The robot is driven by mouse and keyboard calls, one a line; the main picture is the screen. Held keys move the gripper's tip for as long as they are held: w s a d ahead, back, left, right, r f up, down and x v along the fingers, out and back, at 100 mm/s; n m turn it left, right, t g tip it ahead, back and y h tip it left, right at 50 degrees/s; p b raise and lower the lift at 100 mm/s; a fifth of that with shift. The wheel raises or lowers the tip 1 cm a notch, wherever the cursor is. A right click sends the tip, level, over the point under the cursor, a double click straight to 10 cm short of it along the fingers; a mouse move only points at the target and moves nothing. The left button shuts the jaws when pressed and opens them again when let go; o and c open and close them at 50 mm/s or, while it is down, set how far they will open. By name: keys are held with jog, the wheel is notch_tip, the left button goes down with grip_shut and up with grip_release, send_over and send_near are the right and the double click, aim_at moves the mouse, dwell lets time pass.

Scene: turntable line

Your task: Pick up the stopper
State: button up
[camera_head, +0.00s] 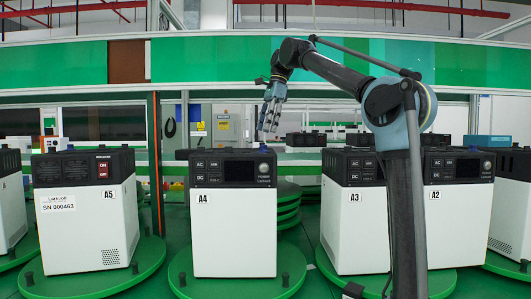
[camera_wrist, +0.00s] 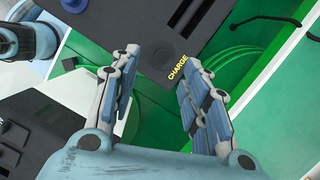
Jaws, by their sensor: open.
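My gripper (camera_head: 268,122) is open above the back of the unit A4 (camera_head: 233,230), pointing down. In the wrist view its fingers (camera_wrist: 161,60) are spread with nothing between them, over a dark surface marked CHARGE (camera_wrist: 200,25). I cannot tell for certain which thing is the stopper. Small black pegs stand on the green discs, one at the front left (camera_head: 182,279) and one at the front right (camera_head: 285,279) of A4's disc.
White units with black tops stand on green discs: A5 (camera_head: 87,220) at left, A3 (camera_head: 350,225) and A2 (camera_head: 458,220) at right. Stacked green discs (camera_head: 288,205) lie behind A4. My arm crosses in front of A3 and A2. A green band (camera_head: 70,65) runs across the back.

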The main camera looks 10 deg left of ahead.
jog(key=shift+w+x, duration=0.1)
jog(key=shift+x, duration=1.35)
jog(key=shift+w+x, duration=0.15)
jog(key=shift+x, duration=1.3)
jog(key=c, duration=0.9)
